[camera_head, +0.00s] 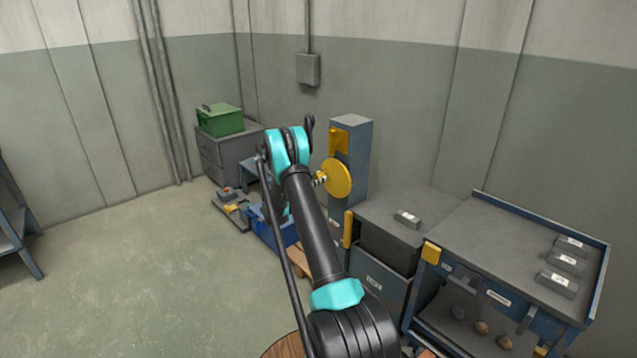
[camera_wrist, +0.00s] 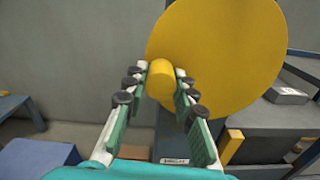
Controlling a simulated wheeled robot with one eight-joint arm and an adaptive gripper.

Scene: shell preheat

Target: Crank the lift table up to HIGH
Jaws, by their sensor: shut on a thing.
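A round yellow crank disc (camera_head: 339,178) is mounted on the side of an upright blue-grey column (camera_head: 352,150). In the wrist view the disc (camera_wrist: 222,50) fills the upper middle, with a short yellow handle (camera_wrist: 160,80) sticking out toward me. My gripper (camera_wrist: 162,88) has its fingers on either side of this handle and is shut on it. In the head view my gripper (camera_head: 319,180) is small and partly hidden by my arm, at the disc's left edge. I cannot tell the lift table's height from these views.
A grey-topped cabinet (camera_head: 385,207) with a small labelled block stands right of the column. A blue-edged bench (camera_head: 500,235) with several blocks is farther right. A green box (camera_head: 220,120) sits on a grey cabinet behind, left. A blue bin (camera_head: 268,232) is on the floor.

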